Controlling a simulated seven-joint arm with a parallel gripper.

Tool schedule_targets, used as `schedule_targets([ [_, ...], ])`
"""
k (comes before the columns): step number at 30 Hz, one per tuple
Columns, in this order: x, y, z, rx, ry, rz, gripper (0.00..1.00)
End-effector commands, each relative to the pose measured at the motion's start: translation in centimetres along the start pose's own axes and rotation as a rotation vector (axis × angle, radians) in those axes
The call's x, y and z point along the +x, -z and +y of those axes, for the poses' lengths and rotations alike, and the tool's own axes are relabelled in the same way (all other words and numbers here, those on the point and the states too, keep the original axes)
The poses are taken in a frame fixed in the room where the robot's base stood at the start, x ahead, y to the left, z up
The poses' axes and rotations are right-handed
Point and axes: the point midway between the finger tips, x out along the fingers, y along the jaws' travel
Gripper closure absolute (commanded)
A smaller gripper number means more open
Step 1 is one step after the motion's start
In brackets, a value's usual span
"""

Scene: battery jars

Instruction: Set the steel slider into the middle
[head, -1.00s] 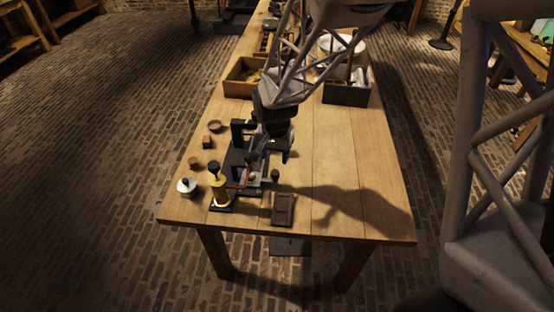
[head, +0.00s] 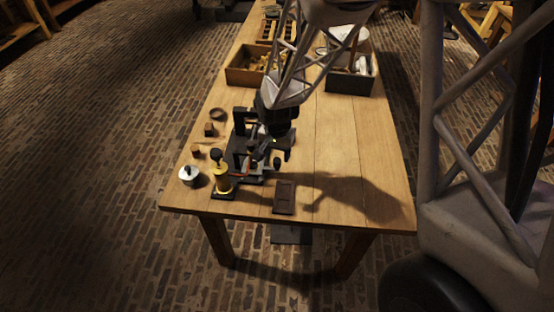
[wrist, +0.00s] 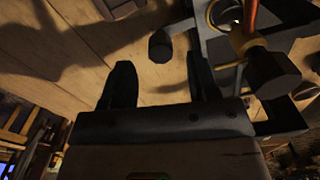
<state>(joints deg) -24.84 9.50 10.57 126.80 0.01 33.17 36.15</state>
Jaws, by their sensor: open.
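A black apparatus (head: 238,160) with an upright frame stands near the table's front left. A small dark knob (head: 277,162) stands at its right side; it also shows in the wrist view (wrist: 160,46), beyond the gap between my fingers. My gripper (head: 282,153) is open above the right part of the apparatus. Its two dark fingers show apart in the wrist view (wrist: 160,82), with nothing between them. A copper-coloured rod (wrist: 250,14) and a dark cylinder (wrist: 270,72) lie to the right of the fingers. I cannot clearly tell the steel slider apart; my gripper hides part of the apparatus.
A brass column (head: 221,181) with a black knob and a silver pot (head: 189,176) stand at the front left. A dark tray (head: 284,198) lies at the front. Small wooden blocks (head: 209,129) line the left. Boxes (head: 348,84) stand behind. The table's right side is clear.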

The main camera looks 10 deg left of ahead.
Motion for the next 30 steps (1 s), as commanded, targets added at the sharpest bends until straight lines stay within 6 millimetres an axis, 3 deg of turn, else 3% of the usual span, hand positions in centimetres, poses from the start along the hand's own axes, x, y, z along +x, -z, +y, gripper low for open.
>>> schedule_targets([
  [10,2.9,0.0,0.0,0.0,0.0,0.0,0.45],
  [23,3.5,0.0,0.0,0.0,0.0,0.001,0.45],
  [25,3.5,0.0,0.0,0.0,0.001,0.001,0.51],
  [30,3.4,0.0,0.0,0.0,0.001,0.001,0.78],
])
